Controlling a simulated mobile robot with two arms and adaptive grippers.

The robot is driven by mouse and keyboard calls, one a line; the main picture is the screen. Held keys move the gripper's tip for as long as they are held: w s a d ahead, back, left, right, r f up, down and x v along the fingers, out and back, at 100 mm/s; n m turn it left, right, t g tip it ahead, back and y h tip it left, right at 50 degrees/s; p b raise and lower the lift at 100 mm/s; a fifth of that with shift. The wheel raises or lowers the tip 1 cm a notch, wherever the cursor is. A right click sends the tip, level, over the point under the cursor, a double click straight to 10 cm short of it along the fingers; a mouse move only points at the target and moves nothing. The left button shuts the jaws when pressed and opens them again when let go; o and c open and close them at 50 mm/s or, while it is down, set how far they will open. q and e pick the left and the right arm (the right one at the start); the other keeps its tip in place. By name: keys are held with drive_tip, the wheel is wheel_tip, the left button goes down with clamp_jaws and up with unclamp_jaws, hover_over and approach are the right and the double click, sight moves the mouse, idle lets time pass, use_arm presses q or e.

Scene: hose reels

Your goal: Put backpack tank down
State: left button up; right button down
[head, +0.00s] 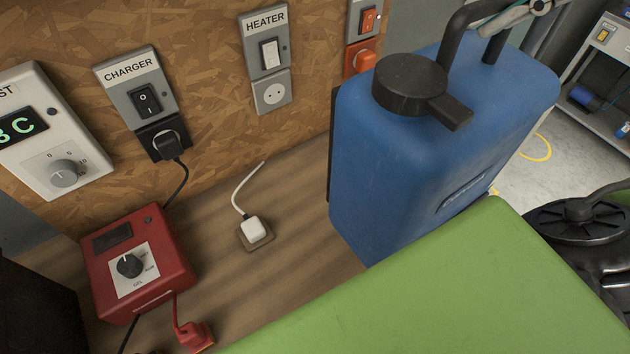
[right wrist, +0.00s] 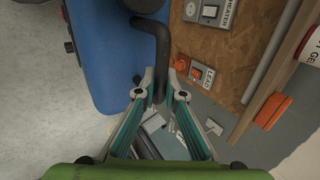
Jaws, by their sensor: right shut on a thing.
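The backpack tank (head: 430,150) is a blue body with a black cap (head: 410,85) and a black bent handle. It stands about upright at the right of the bench in the head view. Much of its base is hidden behind my green part, so I cannot tell whether it touches the bench. My right gripper (head: 517,10) is shut on the tank's handle at the top edge. In the right wrist view, the gripper's fingertips (right wrist: 158,88) close around the black handle (right wrist: 155,45), with the blue tank (right wrist: 105,60) to the left. My left gripper is not in view.
The wooden bench (head: 305,200) holds a red charger box (head: 140,262) and a white plug (head: 255,230). A chipboard panel with switches and sockets rises behind.

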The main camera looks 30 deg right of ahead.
drive_tip(key=shift+r, duration=0.2)
drive_tip(key=shift+w+d+f, duration=0.1)
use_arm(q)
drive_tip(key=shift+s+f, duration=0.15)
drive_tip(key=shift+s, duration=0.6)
use_arm(e)
drive_tip(key=w+d+f, duration=0.3)
drive_tip(key=w+f, duration=0.9)
drive_tip(key=w, duration=0.1)
drive_tip(key=shift+w+d+f, duration=0.15)
drive_tip(key=shift+f, duration=0.2)
